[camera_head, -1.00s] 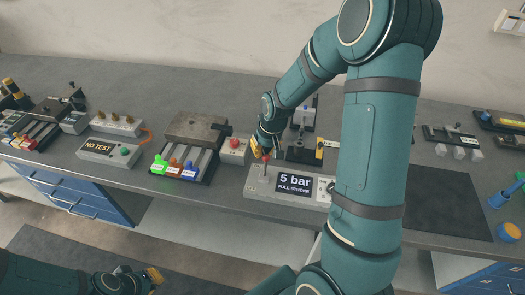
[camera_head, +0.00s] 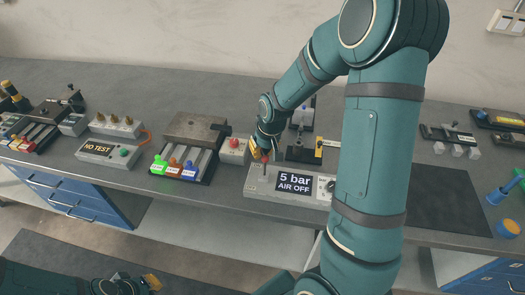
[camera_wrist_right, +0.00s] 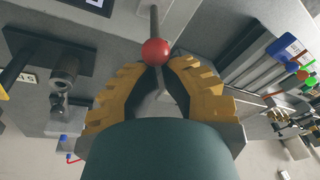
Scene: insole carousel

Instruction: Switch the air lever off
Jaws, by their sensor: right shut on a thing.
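The air lever (camera_head: 265,168) is a thin metal stem with a red ball knob (camera_wrist_right: 155,52) on top. It rises from the left end of a grey control box (camera_head: 256,188). The box's display (camera_head: 294,182) reads "5 bar AIR OFF". My right gripper (camera_head: 263,155) is at the top of the lever. In the right wrist view its yellow fingertips (camera_wrist_right: 164,66) close in at the knob, and the gripper is shut on the lever. My left gripper (camera_head: 153,283) is low at the left, away from the bench; its jaws are too small to judge.
Left of the box are a red button unit (camera_head: 234,150), a fixture with green, orange and blue tagged levers (camera_head: 176,168), and a "NO TEST" box (camera_head: 100,149). Behind the lever stands a black device with a yellow label (camera_head: 302,152). My right arm hides the bench behind it.

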